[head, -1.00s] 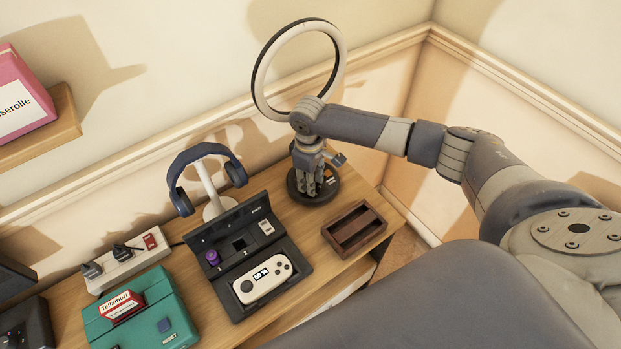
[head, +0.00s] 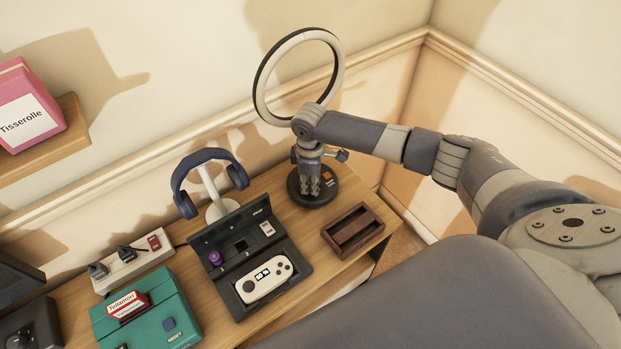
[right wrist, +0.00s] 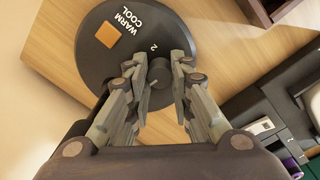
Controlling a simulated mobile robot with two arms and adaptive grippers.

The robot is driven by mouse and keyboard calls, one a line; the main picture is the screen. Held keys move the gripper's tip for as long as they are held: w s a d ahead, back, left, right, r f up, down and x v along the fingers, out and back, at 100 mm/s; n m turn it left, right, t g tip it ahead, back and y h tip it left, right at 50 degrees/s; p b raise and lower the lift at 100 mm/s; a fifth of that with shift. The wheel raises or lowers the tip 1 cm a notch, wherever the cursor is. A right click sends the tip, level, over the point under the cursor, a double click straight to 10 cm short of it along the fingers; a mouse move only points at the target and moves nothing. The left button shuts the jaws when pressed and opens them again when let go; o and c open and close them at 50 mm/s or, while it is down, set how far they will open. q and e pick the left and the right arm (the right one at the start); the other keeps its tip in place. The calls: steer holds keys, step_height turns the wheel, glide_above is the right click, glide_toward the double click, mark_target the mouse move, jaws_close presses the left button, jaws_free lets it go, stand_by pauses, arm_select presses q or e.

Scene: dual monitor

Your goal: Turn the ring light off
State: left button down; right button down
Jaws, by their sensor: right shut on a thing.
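The ring light (head: 339,72) is a white ring with a black edge, above a round black base (head: 329,194) at the desk's back right. In the right wrist view the base (right wrist: 92,72) shows an orange square button (right wrist: 107,35), the words WARM and COOL, and the number 2. My right gripper (head: 313,192) points down over the base. In the right wrist view its fingers (right wrist: 160,70) are closed on a dark round knob (right wrist: 160,78), partly hidden between the fingertips. My left gripper is not in view.
A wooden tray (head: 371,232) stands just right of the base. Left are an open black case (head: 222,286) with a white controller (head: 264,279), headphones (head: 178,183) on a stand, a power strip (head: 133,263) and a teal box (head: 150,320). A shelf (head: 70,138) is upper left.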

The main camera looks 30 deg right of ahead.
steer(key=shift+n, duration=0.8)
steer(key=shift+p, duration=0.3)
steer(key=c, duration=1.4)
jaws_free()
step_height(320, 180, up, 12)
steer(key=shift+s, duration=0.2)
steer(key=shift+a, duration=0.1)
